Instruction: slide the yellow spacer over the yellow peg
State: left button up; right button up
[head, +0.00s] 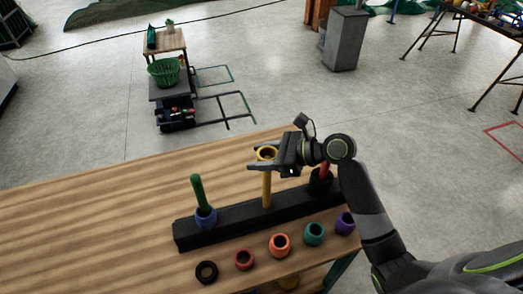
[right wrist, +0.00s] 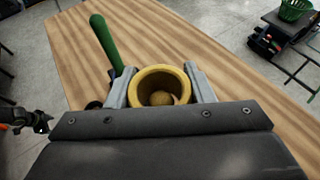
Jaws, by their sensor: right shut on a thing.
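The yellow spacer (head: 267,153) is a short, thick ring. My right gripper (head: 266,160) is shut on it, with a finger on either side. The yellow peg (head: 266,190) stands upright in the black base, directly below the spacer. In the right wrist view the spacer (right wrist: 138,94) sits between the fingers (right wrist: 161,88), and the peg's rounded top (right wrist: 161,98) shows inside its hole. I cannot tell whether the peg's tip has entered the ring. A dark jointed part at the left edge of the right wrist view seems to be my left arm; its jaws are unclear.
The black base (head: 225,226) also bears a green peg (head: 197,190) with a blue spacer (head: 206,217) around its foot, and a red peg (head: 325,167) at right. Several loose spacers, including an orange one (head: 279,245), line the table's front. The table's left is clear.

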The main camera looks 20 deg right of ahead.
jog(key=shift+f, duration=0.15)
jog(key=o, duration=1.1)
jog(key=shift+b+v, duration=0.95)
jog(key=shift+v, duration=7.75)
